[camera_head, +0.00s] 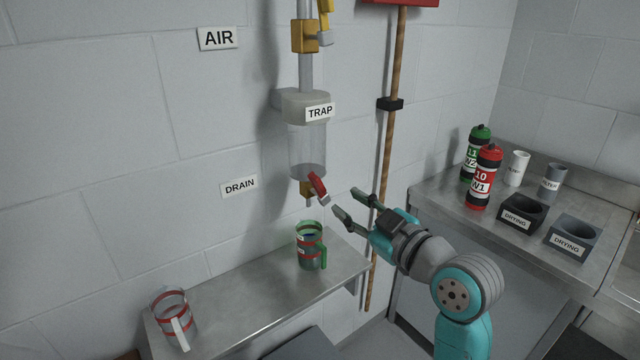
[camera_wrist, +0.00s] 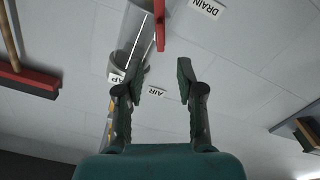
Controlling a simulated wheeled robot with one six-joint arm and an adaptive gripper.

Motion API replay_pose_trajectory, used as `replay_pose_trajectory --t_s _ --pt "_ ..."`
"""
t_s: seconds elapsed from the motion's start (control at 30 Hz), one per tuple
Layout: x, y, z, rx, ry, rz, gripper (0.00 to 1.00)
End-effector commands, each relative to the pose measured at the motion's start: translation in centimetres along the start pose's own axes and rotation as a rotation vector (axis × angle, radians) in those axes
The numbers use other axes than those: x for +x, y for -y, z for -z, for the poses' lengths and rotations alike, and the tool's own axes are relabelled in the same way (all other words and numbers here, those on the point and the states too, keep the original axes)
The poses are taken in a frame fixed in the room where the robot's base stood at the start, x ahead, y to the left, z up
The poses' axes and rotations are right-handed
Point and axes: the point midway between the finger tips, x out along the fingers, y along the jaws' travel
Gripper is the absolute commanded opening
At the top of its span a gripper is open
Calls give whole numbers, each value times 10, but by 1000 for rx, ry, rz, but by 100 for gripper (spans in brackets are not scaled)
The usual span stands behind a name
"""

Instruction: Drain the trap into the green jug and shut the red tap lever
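The trap (camera_head: 307,150) is a clear cylinder on the wall under a grey cap; I cannot tell how much liquid is in it. Below it is a small brass drain valve with the red tap lever (camera_head: 317,184), which slants down to the right. The green jug (camera_head: 311,248), clear with red bands, stands upright on the steel shelf roughly below the drain; its contents are unclear. My gripper (camera_head: 344,203) is open and empty, just right of the lever and apart from it. In the wrist view the red lever (camera_wrist: 160,25) shows beyond the open fingers (camera_wrist: 158,75).
A second red-banded jug (camera_head: 172,314) with a pale handle stands at the shelf's (camera_head: 245,300) left end. A wooden broom handle (camera_head: 392,120) hangs right of the trap. The right counter (camera_head: 470,222) holds green and red bottles, two cups and two drying holders.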

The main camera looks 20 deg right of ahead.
Motion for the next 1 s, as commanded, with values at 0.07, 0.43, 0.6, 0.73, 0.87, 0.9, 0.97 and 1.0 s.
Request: replay_pose_trajectory --t_s 0.07,0.43,0.6,0.73,0.87,0.9,0.97,1.0 --pt "9 1 0 1 0 2 38" --pt "72 1 0 2 1 1 38" --pt "92 1 0 2 0 1 38" --pt "100 0 0 1 0 -1 38" --pt "103 1 0 1 0 -1 38" --pt "103 1 0 1 0 -1 38" --pt "103 1 0 1 0 -1 38" --pt "103 1 0 1 0 -1 38"
